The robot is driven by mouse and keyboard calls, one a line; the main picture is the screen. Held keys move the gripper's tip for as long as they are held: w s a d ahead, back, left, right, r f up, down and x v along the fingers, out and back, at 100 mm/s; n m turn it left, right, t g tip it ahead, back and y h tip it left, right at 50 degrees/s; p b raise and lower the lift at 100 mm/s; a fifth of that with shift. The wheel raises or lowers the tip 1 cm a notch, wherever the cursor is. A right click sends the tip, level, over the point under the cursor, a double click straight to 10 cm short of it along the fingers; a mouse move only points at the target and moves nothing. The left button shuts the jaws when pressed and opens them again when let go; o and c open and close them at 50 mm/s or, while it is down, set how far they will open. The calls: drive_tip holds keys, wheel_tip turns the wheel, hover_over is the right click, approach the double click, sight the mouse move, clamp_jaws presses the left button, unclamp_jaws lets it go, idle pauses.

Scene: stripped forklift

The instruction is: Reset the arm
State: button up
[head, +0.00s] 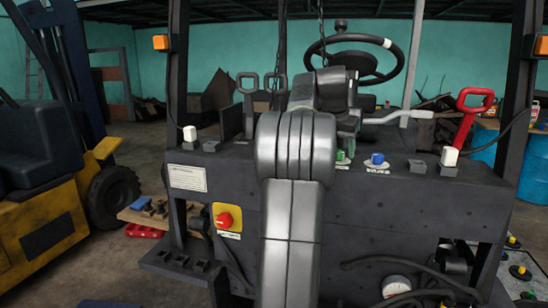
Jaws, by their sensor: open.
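My grey arm rises through the middle of the head view, in front of the dark forklift body (430,200). Its upper links fold away from me, just below and left of the black steering wheel (386,68). My gripper's fingers do not show; the arm links hide whatever lies behind them. No held object can be seen.
A red-handled lever (470,105) stands at the right, and a red knob on a yellow plate (227,219) is at the left front. Green (341,157) and blue (377,159) knobs sit on the ledge. A yellow forklift (45,225) stands at the left. Two chains hang above.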

drive_tip(key=shift+f+m+b, duration=0.25)
drive_tip(key=shift+m+b, duration=0.45)
drive_tip(key=shift+m, duration=0.1)
drive_tip(key=p+v, duration=0.2)
drive_tip(key=v, duration=1)
drive_tip(key=shift+w+a+r+g, duration=0.2)
drive_tip(key=shift+w+a+g, duration=0.05)
drive_tip(key=shift+w+g, duration=0.1)
drive_tip(key=shift+d+r, duration=0.1)
